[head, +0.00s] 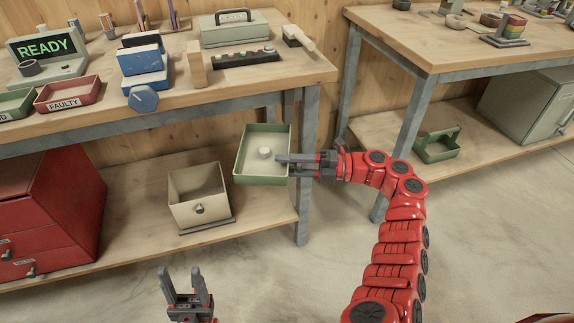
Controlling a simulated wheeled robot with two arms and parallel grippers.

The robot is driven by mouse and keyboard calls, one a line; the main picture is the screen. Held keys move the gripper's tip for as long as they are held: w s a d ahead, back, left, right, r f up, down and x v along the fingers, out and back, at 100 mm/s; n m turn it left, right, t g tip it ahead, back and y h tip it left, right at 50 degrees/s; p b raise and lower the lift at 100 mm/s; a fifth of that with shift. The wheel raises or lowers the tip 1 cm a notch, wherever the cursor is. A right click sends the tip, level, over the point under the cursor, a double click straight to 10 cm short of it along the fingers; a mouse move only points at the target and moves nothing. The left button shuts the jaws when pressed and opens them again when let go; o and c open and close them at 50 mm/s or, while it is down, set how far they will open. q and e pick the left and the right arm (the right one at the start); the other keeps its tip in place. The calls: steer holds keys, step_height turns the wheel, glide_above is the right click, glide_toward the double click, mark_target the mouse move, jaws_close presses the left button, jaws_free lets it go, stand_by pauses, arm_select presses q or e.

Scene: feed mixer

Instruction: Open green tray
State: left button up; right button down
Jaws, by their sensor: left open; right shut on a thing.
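A shallow green tray (243,176) shows in the middle of the head view, in front of the bench's front edge and above the lower shelf. Its pale inside faces up toward me, with a small round whitish knob or piece (265,153) in the middle. My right gripper (283,164) reaches in from the right and is shut on the tray's right side wall, with one finger over the inside. My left gripper (187,280) is open and empty at the bottom of the view, fingers pointing up, apart from the tray.
An open beige box (198,209) with a front knob stands on the lower shelf (145,195), left of the tray. A red drawer cabinet (40,225) is further left. A bench leg (304,200) stands close to my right gripper. A green handled carrier (437,148) sits under the right bench.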

steer(key=c, duration=0.5)
jaws_free()
steer(key=shift+c, duration=0.2)
steer(key=s+d+b, duration=0.2)
steer(key=d+b, duration=0.2)
steer(key=d, duration=1.3)
steer(key=shift+d, duration=0.15)
steer(key=shift+s, duration=0.15)
